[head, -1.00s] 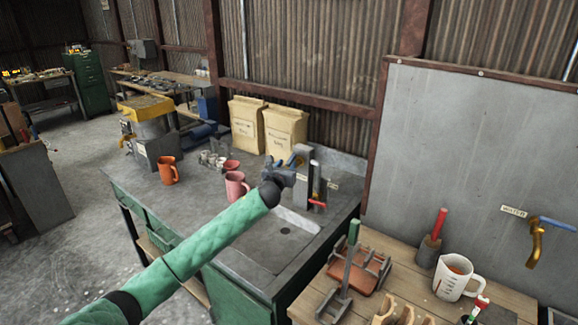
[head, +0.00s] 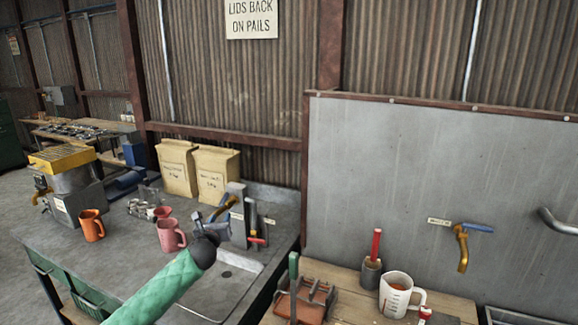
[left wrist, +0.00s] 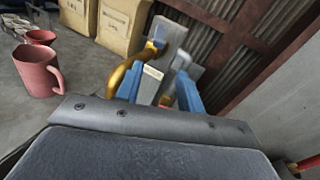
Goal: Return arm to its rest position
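My left arm, in a green sleeve, rises from the bottom of the head view. Its gripper (head: 212,228) is over the sink bench, in front of a tap with a brass spout (head: 228,206). In the left wrist view the gripper's two blue fingers (left wrist: 160,90) stand apart, with nothing held between them. The tap's brass spout (left wrist: 120,72) and a pale label show beyond and between the fingers. Whether a finger touches the tap cannot be told. My right gripper is not in view.
A pink mug (head: 170,235) and an orange mug (head: 91,225) stand left of the gripper. Paper sacks (head: 215,172) stand against the wall. At right, a wooden table holds a white measuring jug (head: 397,294) and tools. A second brass tap (head: 461,247) is on the grey panel.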

